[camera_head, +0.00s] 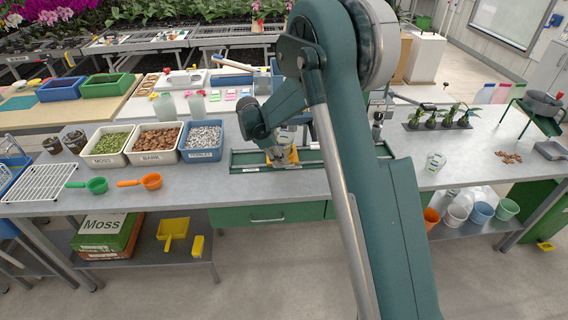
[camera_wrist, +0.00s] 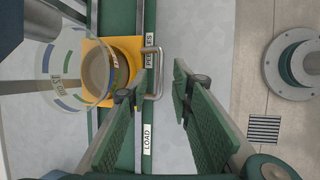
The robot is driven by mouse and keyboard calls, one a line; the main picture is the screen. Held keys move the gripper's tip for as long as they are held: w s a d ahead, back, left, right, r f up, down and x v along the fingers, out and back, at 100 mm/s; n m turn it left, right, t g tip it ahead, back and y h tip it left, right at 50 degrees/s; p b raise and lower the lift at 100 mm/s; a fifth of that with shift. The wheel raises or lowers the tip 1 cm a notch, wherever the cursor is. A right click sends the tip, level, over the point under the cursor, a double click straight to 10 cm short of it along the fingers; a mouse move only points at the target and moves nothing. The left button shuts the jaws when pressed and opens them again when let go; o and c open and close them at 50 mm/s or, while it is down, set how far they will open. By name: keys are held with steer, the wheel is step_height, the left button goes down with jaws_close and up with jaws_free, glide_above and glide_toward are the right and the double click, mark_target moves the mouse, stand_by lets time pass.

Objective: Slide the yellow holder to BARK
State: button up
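The yellow holder (camera_wrist: 127,46) sits on the green rail (camera_wrist: 140,18) beside the PEBBLES label (camera_wrist: 150,48); the LOAD label (camera_wrist: 147,138) lies farther along the rail. No BARK label on the rail is readable. A clear cup (camera_wrist: 72,60) with coloured bands stands at the holder. A metal handle (camera_wrist: 154,70) sticks out from the holder's side. My gripper (camera_wrist: 166,76) is open, with the handle's end between its fingertips, nearer the left one. In the head view, my gripper (camera_head: 281,140) is above the holder (camera_head: 291,156), which is partly hidden.
MOSS (camera_head: 108,147), BARK (camera_head: 157,146) and PEBBLES (camera_head: 202,143) tubs stand left of the rail. Green (camera_head: 96,185) and orange (camera_head: 150,181) scoops lie in front. A plant tray (camera_head: 438,124) and a small clear cup (camera_head: 434,162) stand to the right.

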mark_target(284, 166)
steer(key=shift+x, duration=2.3)
jaws_close()
